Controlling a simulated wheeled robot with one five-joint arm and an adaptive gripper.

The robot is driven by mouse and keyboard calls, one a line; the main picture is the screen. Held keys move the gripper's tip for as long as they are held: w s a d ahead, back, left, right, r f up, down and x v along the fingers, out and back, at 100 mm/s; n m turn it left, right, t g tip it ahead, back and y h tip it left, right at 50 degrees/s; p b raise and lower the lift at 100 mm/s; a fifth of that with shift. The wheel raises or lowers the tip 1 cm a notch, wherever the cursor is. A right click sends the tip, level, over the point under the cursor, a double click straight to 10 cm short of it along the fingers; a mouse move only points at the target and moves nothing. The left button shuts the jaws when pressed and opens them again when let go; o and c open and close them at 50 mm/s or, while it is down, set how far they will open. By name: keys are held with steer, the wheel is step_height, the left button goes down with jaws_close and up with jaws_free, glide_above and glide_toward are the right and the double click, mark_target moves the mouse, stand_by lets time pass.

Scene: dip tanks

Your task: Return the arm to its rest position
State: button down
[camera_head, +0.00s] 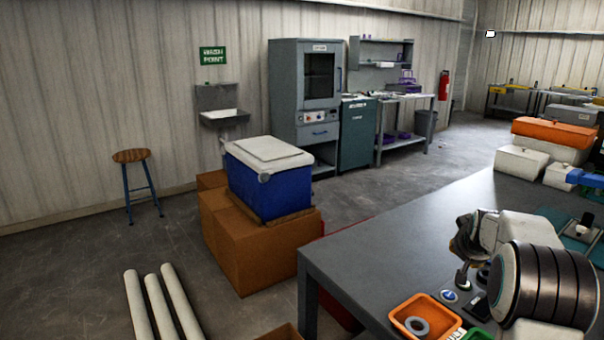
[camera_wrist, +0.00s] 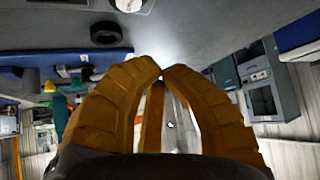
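My gripper (camera_wrist: 161,72) shows in the wrist view with its yellow-brown fingers curved in and their tips meeting. I see nothing held between them. In the head view my arm is at the lower right, folded over the grey bench (camera_head: 400,240). The fingers are small and partly hidden there, so their exact height above the bench cannot be told.
An orange tray (camera_head: 418,316) with a grey ring (camera_head: 416,326) sits at the bench's near edge. White containers (camera_head: 521,160) and an orange-lidded one (camera_head: 554,132) stand behind my arm. A blue cooler (camera_head: 270,185) sits on cardboard boxes (camera_head: 245,247). The bench's middle is clear.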

steer(key=s+a+r+n+g+y+p, duration=0.15)
steer(key=s+a+r, duration=0.25)
steer(key=s+a, duration=0.45)
steer(key=s+a+r+n+g+y+p, duration=0.15)
steer(key=s+a+r, duration=0.25)
steer(key=s+a, duration=0.5)
steer(key=s+a+f+n+p, duration=0.1)
steer(key=s+a, duration=0.4)
steer(key=s, duration=0.5)
steer(key=s+a+f+n+g+p, duration=0.1)
steer(key=s+a, duration=0.4)
steer(key=s, duration=0.6)
steer(key=shift+a+f+g+y+p, duration=0.15)
steer(key=shift+f+g+y+p, duration=0.15)
steer(key=shift+f+y+p, duration=0.15)
